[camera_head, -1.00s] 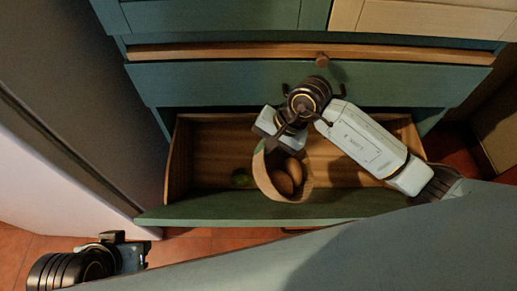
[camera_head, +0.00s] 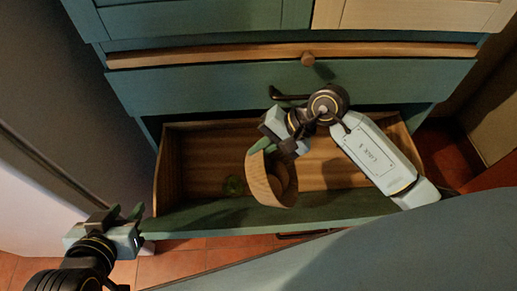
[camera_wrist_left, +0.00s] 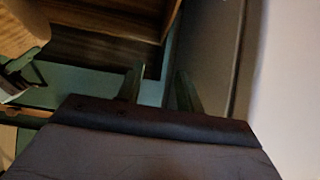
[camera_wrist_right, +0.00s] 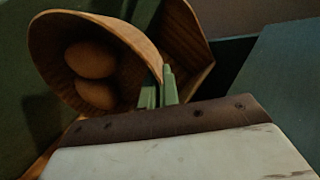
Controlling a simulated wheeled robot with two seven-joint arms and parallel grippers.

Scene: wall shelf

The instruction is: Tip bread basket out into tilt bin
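The bread basket (camera_head: 257,176), a round light wooden bowl, is tilted over the open tilt bin (camera_head: 320,207), a wooden-lined drawer with a teal front. My right gripper (camera_head: 268,146) is shut on the basket's rim; its fingers (camera_wrist_right: 160,90) pinch the rim in the right wrist view. Two brown bread rolls (camera_wrist_right: 92,60) show inside the basket (camera_wrist_right: 135,38) in that view.
A tall grey panel (camera_head: 75,110) stands on the left. The tiled floor (camera_head: 200,250) shows in front of the bin.

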